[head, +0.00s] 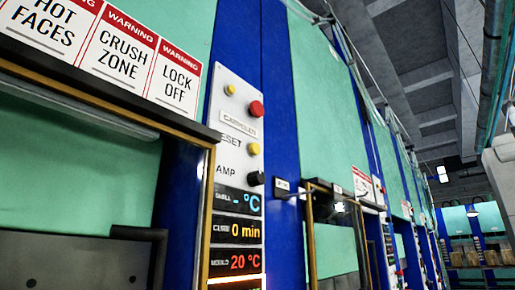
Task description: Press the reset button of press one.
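A grey control panel (235,170) stands upright on the near press (180,30), seen from below and at a slant. A yellow button (253,149) sits on it beside lettering that reads "ESET", its first letter unclear. Above are a red button (256,108) and a small yellow button (230,90). Below is a black knob (256,178) beside the letters "AMP". No number on this press can be read, so I cannot tell that it is press one. My gripper is not in view, and nothing covers the buttons.
Displays (236,232) under the knob show "0 min" and "20 °C". A dark-topped, yellow-framed guard (110,105) juts out left of the panel. Warning signs (118,48) hang above it. More presses (335,90) recede to the right, with shelves of boxes (480,255) far off.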

